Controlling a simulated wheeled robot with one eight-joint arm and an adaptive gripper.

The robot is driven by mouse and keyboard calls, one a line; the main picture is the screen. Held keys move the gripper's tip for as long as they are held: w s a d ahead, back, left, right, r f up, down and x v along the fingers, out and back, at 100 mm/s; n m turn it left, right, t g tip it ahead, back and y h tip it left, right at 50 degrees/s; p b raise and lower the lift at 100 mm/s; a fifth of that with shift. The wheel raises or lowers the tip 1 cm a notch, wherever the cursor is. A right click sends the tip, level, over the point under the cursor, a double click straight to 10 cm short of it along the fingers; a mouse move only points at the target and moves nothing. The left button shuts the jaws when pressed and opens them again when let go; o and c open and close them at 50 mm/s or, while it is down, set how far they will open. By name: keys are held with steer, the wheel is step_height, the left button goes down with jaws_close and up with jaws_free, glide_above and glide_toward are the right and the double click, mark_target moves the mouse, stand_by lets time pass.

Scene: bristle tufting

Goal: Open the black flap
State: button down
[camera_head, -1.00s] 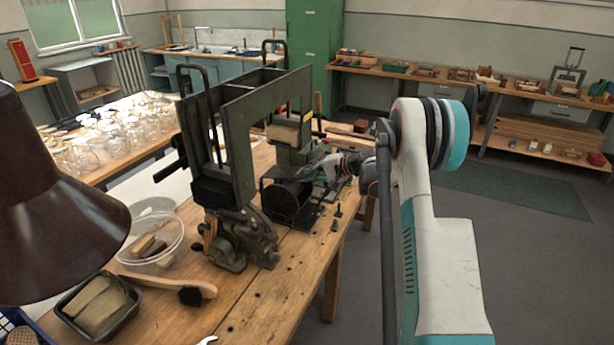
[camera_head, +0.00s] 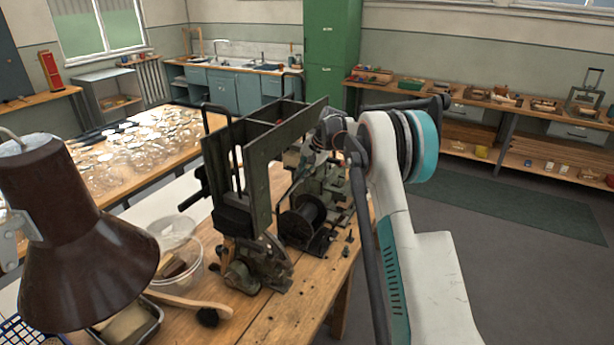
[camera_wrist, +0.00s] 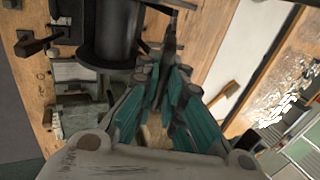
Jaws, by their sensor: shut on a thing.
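My gripper (camera_wrist: 165,72), with teal fingers, is shut on a thin dark piece (camera_wrist: 169,38) that looks like the black flap. The piece runs between and beyond the fingertips in the wrist view; most of it is hidden. In the head view my wrist (camera_head: 322,134) is at the right side of the dark green machine (camera_head: 262,160), above its black spool (camera_head: 303,218). The fingers and flap cannot be made out there. The spool also shows in the wrist view (camera_wrist: 112,35), left of the fingertips.
The machine stands on a wooden workbench (camera_head: 262,322). A brown lamp (camera_head: 75,240), a clear tub (camera_head: 182,262) and a wooden-handled brush (camera_head: 192,305) are at the left. The machine's tall plates stand close beside my wrist. Floor to the right is open.

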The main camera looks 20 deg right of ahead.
steer(key=shift+w+d+r, duration=0.15)
steer(key=shift+w+r, duration=0.1)
steer(key=shift+w, duration=0.1)
steer(key=c, duration=1.7)
jaws_free()
steer(key=shift+r, duration=0.1)
steer(key=v, duration=1.1)
steer(key=shift+s+r, duration=0.25)
steer(key=shift+r, duration=0.1)
steer(key=shift+a, duration=0.25)
